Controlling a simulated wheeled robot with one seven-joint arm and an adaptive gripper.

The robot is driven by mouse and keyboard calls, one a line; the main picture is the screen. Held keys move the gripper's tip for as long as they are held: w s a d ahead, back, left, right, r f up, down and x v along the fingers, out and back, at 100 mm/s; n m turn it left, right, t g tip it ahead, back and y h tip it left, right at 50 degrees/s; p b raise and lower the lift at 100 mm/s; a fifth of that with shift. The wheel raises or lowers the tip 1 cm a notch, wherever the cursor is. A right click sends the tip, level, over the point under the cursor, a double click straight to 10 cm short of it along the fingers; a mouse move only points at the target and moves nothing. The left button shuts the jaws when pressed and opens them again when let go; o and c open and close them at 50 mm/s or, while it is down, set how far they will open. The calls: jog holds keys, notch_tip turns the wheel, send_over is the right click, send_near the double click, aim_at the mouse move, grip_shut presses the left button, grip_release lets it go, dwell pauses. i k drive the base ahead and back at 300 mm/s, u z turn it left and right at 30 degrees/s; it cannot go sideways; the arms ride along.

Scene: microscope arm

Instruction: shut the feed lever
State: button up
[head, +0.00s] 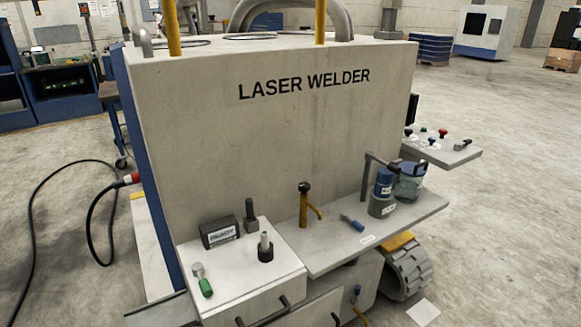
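The feed lever cannot be told for certain, as no label for it is readable. Several handles show on the laser welder (270,130). A brown-yellow post with a side lever (304,208) stands at the left of the side shelf (320,258). A small blue-handled piece (353,224) lies on that shelf. A blue-tipped fitting (357,292) and a yellow handle (361,316) show lower down. My gripper is not in view.
A READY display (220,234) and a black-based knob (265,248) sit on the front box. Blue containers (384,182) stand at the shelf's right. A ribbed grey roll (412,275) is below it. A button panel (440,149) juts out right.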

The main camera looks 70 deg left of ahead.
aim_at(344, 216)
jog(key=u, duration=2.45)
jog(key=i, duration=0.4)
